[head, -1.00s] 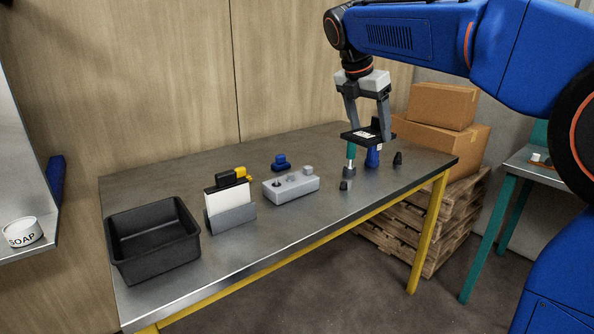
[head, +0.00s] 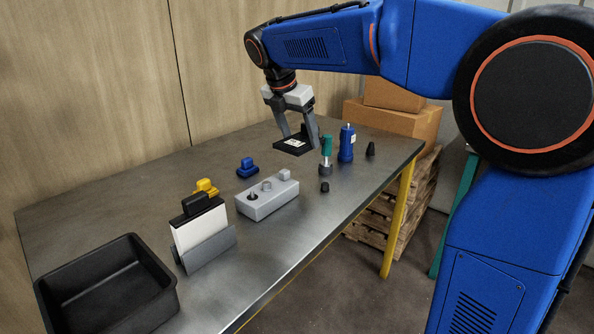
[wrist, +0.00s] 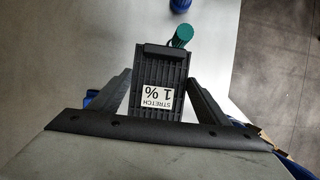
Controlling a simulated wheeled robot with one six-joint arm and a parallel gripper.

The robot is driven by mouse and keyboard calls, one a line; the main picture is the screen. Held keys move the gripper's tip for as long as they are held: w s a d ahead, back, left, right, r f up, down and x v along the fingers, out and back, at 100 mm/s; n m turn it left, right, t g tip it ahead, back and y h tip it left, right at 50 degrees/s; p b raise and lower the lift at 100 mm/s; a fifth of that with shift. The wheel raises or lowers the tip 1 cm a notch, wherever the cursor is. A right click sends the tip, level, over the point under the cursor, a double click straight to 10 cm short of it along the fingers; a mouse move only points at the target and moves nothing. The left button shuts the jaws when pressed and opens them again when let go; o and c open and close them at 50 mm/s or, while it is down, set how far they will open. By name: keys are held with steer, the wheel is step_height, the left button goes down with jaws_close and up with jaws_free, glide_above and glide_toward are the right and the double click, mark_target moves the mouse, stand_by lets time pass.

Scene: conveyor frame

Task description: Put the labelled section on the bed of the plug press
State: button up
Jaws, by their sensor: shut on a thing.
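My gripper (head: 300,136) is shut on the labelled section (head: 284,149), a black ribbed plate with a white label. In the head view it is held above the bench, left of a teal-handled tool. In the wrist view the section (wrist: 146,72) lies between the two fingers (wrist: 160,98), and its label reads "STRETCH 1%". A grey block (head: 256,210) with round fittings and a raised end stands on the bench, lower left of the section and apart from it. I cannot tell for sure which thing is the plug press.
The teal-handled tool (head: 327,147), a blue bottle-like tool (head: 346,145) and small black cones stand to the right. A blue piece (head: 247,169), a yellow piece (head: 206,187), a grey holder (head: 207,250) with a white card, and a black bin (head: 155,300) are to the left.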

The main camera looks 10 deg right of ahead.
mark_target(291, 145)
step_height(291, 145, down, 11)
steer(key=shift+r, duration=0.1)
stand_by(0.4)
steer(key=o, duration=1.1)
steer(key=v, duration=1.2)
steer(key=shift+d, duration=0.15)
